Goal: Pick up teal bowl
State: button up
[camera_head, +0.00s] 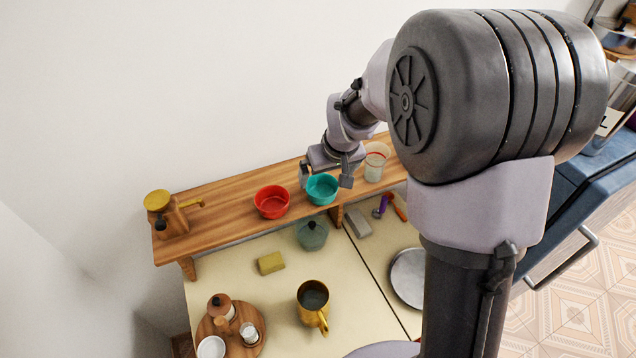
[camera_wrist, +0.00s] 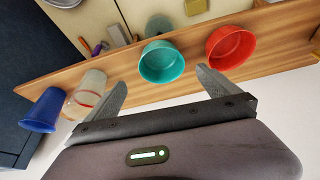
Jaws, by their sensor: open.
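The teal bowl (camera_head: 322,190) stands upright on the wooden shelf, just right of a red bowl (camera_head: 272,202). My gripper (camera_head: 326,184) is at the bowl in the head view, with one finger to its left and one to its right. In the wrist view the teal bowl (camera_wrist: 161,62) lies ahead of the gap between the fingers of my gripper (camera_wrist: 162,85). The fingers are wide apart and nothing is held. The red bowl (camera_wrist: 231,47) is close to the finger on the right there. Whether a finger touches the teal bowl cannot be told.
A clear cup (camera_head: 375,162) stands right of the teal bowl on the shelf (camera_head: 228,205). A blue cup (camera_wrist: 43,111) shows in the wrist view. A wooden grinder (camera_head: 165,213) stands at the shelf's left end. A lidded pot (camera_head: 312,233) and yellow sponge (camera_head: 271,263) are below.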

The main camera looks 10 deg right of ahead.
aim_at(320, 191)
jog(key=x, duration=0.2)
jog(key=shift+w+a+f, duration=0.1)
jog(key=shift+w+f, duration=0.1)
jog(key=shift+f, duration=0.1)
jog(key=x, duration=0.5)
jog(key=shift+f+b, duration=0.25)
jog(key=shift+b, duration=0.1)
jog(key=shift+s+r, duration=0.1)
jog(key=shift+s, duration=0.05)
jog(key=shift+c, duration=1.1)
jog(key=c, duration=1.2)
